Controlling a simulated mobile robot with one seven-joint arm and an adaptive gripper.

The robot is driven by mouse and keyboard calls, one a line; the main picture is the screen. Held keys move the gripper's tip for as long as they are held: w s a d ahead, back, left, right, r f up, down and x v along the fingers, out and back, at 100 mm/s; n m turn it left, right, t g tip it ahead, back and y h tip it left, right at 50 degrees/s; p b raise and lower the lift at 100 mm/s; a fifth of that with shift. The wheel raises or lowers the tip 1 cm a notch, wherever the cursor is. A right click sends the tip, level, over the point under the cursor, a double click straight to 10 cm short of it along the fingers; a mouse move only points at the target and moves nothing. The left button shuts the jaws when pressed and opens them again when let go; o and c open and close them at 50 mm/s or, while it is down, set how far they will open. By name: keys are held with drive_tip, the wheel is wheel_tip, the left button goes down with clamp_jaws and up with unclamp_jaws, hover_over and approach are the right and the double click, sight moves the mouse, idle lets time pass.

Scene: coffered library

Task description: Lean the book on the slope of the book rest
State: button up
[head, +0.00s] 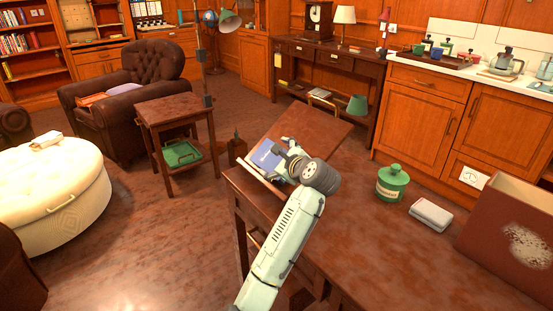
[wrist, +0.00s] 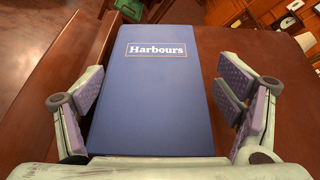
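The blue book (head: 265,157), titled "Harbours", lies face up against the sloping board of the wooden book rest (head: 316,132) in the head view. In the wrist view the book (wrist: 157,95) fills the middle, with brown wood on both sides. My gripper (wrist: 160,92) is open, with its fingers on either side of the book. Gaps show between the pads and the book's edges. In the head view my gripper (head: 287,163) is over the book and hides part of it. The book's edge nearest my palm is hidden in the wrist view.
The book rest stands at the far left end of the desk (head: 345,220). A green lidded jar (head: 392,183), a pale box (head: 431,215) and a large brown box (head: 510,225) stand to the right. A side table (head: 178,109) is beyond the desk's left end.

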drive_tip(key=shift+o, duration=1.2)
drive_tip(key=shift+f, duration=0.1)
drive_tip(key=v, duration=1.2)
